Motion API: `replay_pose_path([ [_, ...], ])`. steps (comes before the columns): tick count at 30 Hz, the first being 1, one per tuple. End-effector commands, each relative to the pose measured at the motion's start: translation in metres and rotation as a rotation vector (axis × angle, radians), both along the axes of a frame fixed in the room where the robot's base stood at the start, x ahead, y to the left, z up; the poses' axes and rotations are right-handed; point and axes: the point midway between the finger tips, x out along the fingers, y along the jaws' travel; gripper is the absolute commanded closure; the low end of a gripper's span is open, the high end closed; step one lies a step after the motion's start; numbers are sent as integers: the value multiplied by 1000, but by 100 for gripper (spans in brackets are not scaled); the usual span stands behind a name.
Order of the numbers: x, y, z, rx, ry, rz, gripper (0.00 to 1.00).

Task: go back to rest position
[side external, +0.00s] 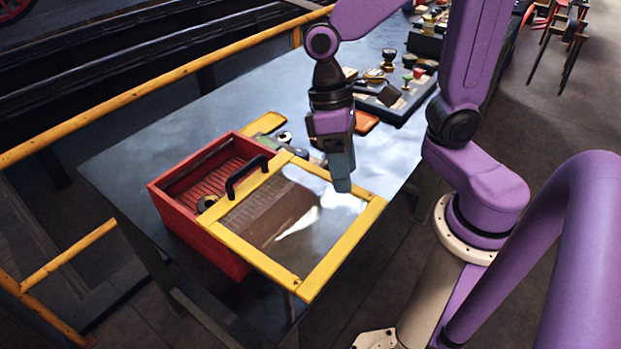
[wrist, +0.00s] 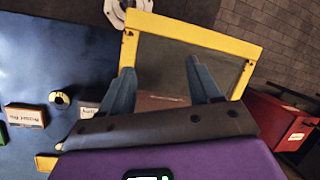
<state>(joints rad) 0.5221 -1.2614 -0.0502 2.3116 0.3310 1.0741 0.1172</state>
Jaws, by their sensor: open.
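My gripper (side external: 341,185) hangs from the purple arm above the right part of a yellow-framed glass lid (side external: 233,243). The lid lies over a red box (side external: 166,197) and has a black handle (side external: 246,176). The box's left part is uncovered and shows a ribbed floor. In the wrist view, my gripper (wrist: 162,84) has its two blue-grey fingers apart with nothing held between them. The yellow frame (wrist: 190,30) shows beyond the fingers, and the red box (wrist: 277,115) is at the right. I cannot tell the exact height of the fingertips over the lid.
The blue-grey table (side external: 125,150) carries a dark tray (side external: 395,100) with several valve parts at the back right. Small labelled blocks (wrist: 26,116) and a ring (wrist: 59,99) lie left in the wrist view. A yellow railing (side external: 140,90) runs along the left.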

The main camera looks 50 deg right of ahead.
Motion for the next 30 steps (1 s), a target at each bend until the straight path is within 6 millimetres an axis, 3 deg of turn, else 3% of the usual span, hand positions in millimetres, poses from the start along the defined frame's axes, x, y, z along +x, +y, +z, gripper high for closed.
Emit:
replay_pose_path([
  [15, -57, -53, -3, 18, -310, 555, 38],
  [30, -65, -59, -3, 28, -363, 655, 38],
])
